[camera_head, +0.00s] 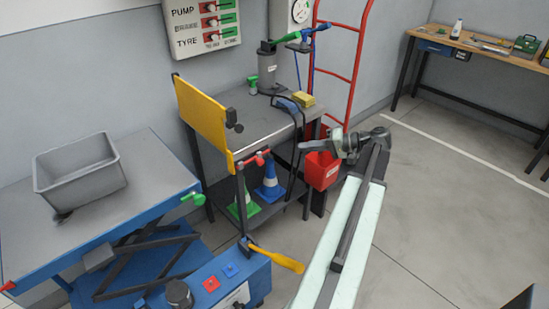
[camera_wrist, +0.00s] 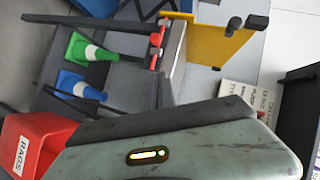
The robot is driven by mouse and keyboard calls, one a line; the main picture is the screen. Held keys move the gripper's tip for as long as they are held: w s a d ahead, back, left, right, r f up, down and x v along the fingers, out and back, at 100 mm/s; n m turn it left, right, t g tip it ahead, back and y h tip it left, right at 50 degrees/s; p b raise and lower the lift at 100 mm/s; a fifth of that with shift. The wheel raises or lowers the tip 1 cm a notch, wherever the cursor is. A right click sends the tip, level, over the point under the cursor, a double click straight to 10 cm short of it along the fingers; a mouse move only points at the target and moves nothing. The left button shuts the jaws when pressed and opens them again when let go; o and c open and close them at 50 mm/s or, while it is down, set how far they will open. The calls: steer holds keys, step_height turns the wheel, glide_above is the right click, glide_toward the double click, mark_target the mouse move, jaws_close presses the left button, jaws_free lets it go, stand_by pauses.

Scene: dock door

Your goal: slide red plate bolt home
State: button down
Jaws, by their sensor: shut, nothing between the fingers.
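A red bolt (camera_head: 257,158) sits by the lower right corner of an upright yellow plate (camera_head: 203,115), at the top of a dark post. In the wrist view, red parts (camera_wrist: 156,38) show near the edge of the yellow plate (camera_wrist: 220,42). How far the bolt is slid cannot be told. My gripper (camera_head: 304,146) is shut and empty, to the right of the bolt and apart from it, above the red bin. In the wrist view my grey-green wrist body fills the lower part and the fingertips are not clear.
A red rags bin (camera_head: 322,170) hangs close below my gripper. A grey bench (camera_head: 235,135) stands behind, with green and blue cones (camera_head: 270,184) on its lower shelf. A blue lift table (camera_head: 150,165) with a grey tub (camera_head: 80,172) is at left. The right floor is clear.

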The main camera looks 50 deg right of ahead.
steer(key=s+a+f+b+x, duration=0.1)
steer(key=b+x, duration=0.4)
steer(key=x, duration=0.7)
steer(key=shift+a+f, duration=0.2)
steer(key=shift+a, duration=0.6)
steer(key=a, duration=0.3)
steer(key=shift+w+a, duration=0.2)
steer(key=shift+a, duration=0.1)
steer(key=w+d+r+p+v, duration=0.1)
steer(key=p+v, duration=0.4)
steer(key=v, duration=0.8)
steer(key=shift+w+d, duration=0.3)
steer(key=shift+d, duration=0.4)
